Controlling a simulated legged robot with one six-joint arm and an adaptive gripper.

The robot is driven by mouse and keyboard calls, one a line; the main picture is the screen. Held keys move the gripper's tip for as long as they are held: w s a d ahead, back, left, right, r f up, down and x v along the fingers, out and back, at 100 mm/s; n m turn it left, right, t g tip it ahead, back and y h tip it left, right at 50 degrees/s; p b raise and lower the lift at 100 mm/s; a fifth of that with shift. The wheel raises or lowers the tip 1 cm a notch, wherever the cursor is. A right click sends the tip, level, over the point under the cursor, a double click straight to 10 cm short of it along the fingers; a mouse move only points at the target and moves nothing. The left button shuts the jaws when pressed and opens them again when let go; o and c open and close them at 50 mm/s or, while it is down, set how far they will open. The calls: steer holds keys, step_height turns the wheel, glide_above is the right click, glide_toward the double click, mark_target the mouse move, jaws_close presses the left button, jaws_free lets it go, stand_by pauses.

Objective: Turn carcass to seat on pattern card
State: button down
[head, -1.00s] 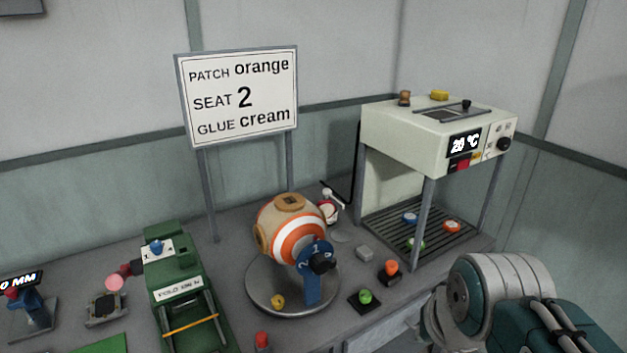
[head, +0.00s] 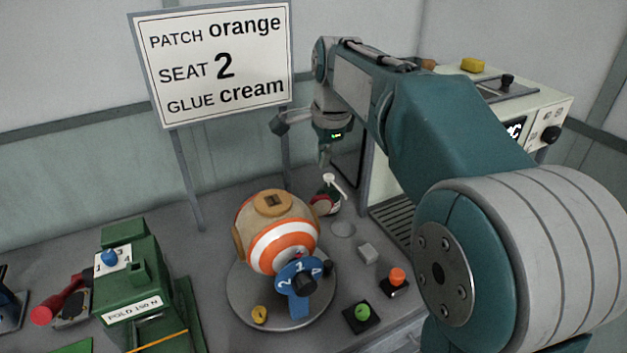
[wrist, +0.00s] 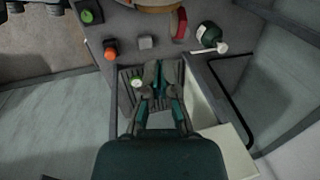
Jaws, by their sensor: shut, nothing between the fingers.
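The carcass, a tan ball with an orange-and-white ringed patch and a square socket on top (head: 255,208), sits on a round grey turntable (head: 240,300). A blue numbered plate with a black knob (head: 297,284) stands at its front. The pattern card (head: 212,62), a white sign behind, reads "PATCH orange, SEAT 2, GLUE cream". My gripper (head: 325,158) hangs above and behind the ball, to its right, clear of it. The wrist view shows my gripper (wrist: 158,72) with its fingers shut and empty. Only the ball's tan edge (wrist: 155,5) shows there.
A dark green bottle with a white nozzle (head: 331,190) stands behind the ball, right. A green button (head: 362,311), an orange button (head: 397,277) and a grey block (head: 368,252) lie right. A green press (head: 135,290) stands left. My arm hides part of the cream oven (head: 550,112).

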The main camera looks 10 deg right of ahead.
mark_target(313, 209)
steer(key=f, duration=0.4)
steer(key=w+a+f, duration=0.1)
steer(key=f, duration=0.4)
steer(key=w+f, duration=0.1)
steer(key=f, duration=0.3)
steer(key=shift+w+a+f, duration=0.1)
steer(key=shift+a+f, duration=0.05)
steer(key=shift+a, duration=0.1)
steer(key=shift+d, duration=0.2)
steer(key=f+g+y, duration=0.1)
steer(key=f+y, duration=0.3)
steer(key=f+m+g+y, duration=0.1)
steer(key=f+y, duration=0.4)
steer(key=a+f+y, duration=0.1)
steer(key=f+y, duration=0.3)
steer(key=y, duration=0.1)
steer(key=shift+f+m+g, duration=0.2)
steer(key=shift+m+g, duration=0.2)
steer(key=shift+s+a+f, duration=0.2)
steer(key=shift+a+f, duration=0.2)
steer(key=shift+a, duration=0.15)
steer(key=shift+s+a+f, duration=0.2)
steer(key=shift+a+f, duration=0.2)
steer(key=shift+a, duration=0.1)
